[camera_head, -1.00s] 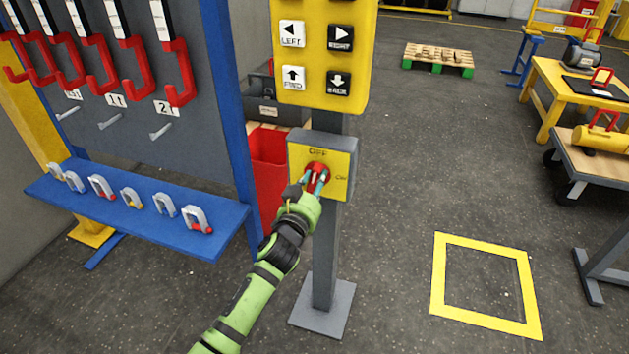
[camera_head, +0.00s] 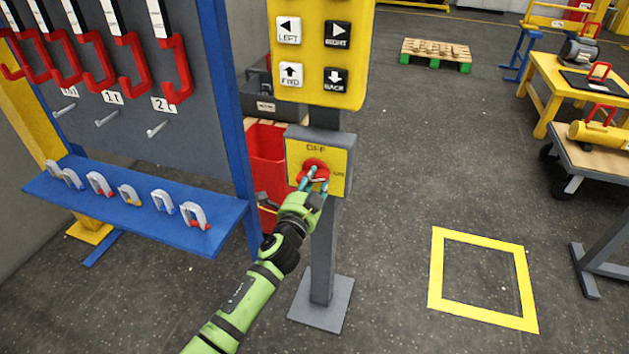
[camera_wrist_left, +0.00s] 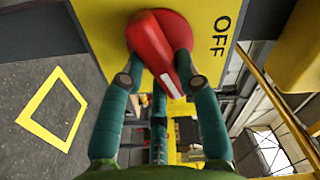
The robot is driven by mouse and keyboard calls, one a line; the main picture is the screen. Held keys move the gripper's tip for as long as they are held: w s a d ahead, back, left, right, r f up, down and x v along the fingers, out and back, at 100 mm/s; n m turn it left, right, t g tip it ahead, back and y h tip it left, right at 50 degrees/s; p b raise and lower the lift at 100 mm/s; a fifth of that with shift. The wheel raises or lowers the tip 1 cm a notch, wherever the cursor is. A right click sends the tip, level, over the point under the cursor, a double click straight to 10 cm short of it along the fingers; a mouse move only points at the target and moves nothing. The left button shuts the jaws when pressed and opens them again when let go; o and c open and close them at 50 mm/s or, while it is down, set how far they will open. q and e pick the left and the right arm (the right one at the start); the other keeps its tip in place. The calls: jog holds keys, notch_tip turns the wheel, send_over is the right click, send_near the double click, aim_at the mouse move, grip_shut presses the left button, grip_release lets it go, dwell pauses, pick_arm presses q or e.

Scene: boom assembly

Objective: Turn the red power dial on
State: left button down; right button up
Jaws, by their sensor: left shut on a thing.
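The red power dial (camera_head: 313,165) is on a yellow-faced box (camera_head: 339,160) on a grey post, below the button panel. "OFF" is printed above the dial, and a partly covered label is at its right. My left gripper (camera_head: 314,181) reaches it from below, its teal fingers closed on the dial. In the left wrist view the dial's raised red grip (camera_wrist_left: 153,50), with a white mark at its end, is between the two fingers. "OFF" shows to the right there. I cannot tell the dial's exact angle. My right gripper is in neither view.
A yellow button panel (camera_head: 323,60) is above the box on the same post. A blue shelf (camera_head: 140,212) with several shackles and a hook board (camera_head: 165,60) stand at left. A red bin (camera_head: 266,160) is behind. The floor at right is open around a yellow square (camera_head: 483,322).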

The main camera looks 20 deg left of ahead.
pick_arm(q)
jog(key=shift+f+m, duration=0.2)
jog(key=shift+m, duration=2.1)
jog(key=shift+a, duration=0.1)
jog(key=c, duration=0.9)
grip_release()
jog(key=s, duration=1.2)
jog(key=shift+a, duration=0.2)
